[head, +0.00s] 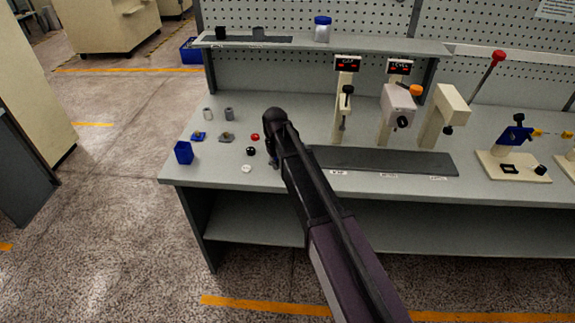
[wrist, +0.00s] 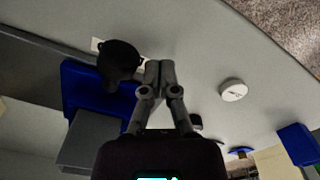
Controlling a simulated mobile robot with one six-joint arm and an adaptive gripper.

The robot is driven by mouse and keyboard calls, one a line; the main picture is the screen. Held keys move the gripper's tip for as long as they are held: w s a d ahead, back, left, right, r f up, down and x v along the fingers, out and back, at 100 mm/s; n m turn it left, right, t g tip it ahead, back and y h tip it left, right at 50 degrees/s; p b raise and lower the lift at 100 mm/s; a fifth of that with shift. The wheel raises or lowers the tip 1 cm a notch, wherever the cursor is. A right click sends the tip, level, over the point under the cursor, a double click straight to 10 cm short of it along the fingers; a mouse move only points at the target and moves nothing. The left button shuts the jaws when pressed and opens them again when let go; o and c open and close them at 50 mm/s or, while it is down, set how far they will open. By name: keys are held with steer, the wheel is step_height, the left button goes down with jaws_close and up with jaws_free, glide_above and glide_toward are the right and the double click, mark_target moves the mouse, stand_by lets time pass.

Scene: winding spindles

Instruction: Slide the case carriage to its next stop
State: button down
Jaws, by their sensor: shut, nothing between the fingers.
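The case carriage (wrist: 95,90) is blue and carries a grey box-shaped part (wrist: 88,138) and a round black knob (wrist: 119,60). It fills the left of the wrist view. My gripper (wrist: 160,66) is shut and empty, its fingertips just right of the knob; I cannot tell whether they touch it. In the head view my arm hides most of the carriage and the fingers. The dark flat track (head: 385,160) runs right from my arm along the bench front, with small white labels along its front edge.
Left of my arm on the bench (head: 205,175) lie a red cap (head: 255,137), a black cap (head: 250,151), a white cap (head: 246,169) and a blue bin (head: 184,152). Cream machine posts (head: 343,105) stand behind the track. The track's visible top looks clear.

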mark_target(381, 179)
steer(key=shift+f+b, duration=0.35)
steer(key=shift+f, duration=0.2)
steer(key=shift+d, duration=0.1)
steer(key=shift+d, duration=18.2)
